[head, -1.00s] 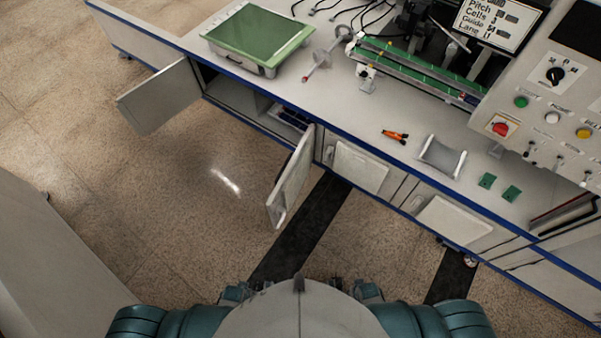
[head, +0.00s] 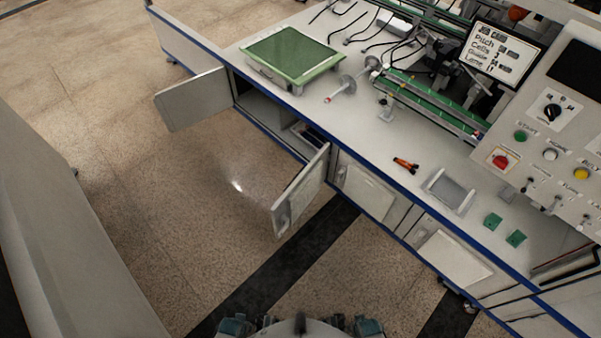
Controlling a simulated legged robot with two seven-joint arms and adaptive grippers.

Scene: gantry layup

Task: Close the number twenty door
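Two cabinet doors stand open under the bench in the head view. The left open door (head: 192,99) swings out to the left of the open compartment (head: 262,108). The right open door (head: 299,191) swings out toward me at the compartment's right side. No number can be read on either door, so I cannot tell which is number twenty. Two more doors, one in the middle (head: 369,191) and one further right (head: 452,260), look shut. Neither of my grippers is in view; only parts of my own body show at the bottom edge.
The bench top (head: 340,125) holds a green-lidded tray (head: 291,56), orange-handled pliers (head: 405,165), a grey tray (head: 449,190) and a control panel (head: 545,125). A grey wall or cabinet (head: 60,220) stands at the left. The floor (head: 180,200) before the open doors is clear.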

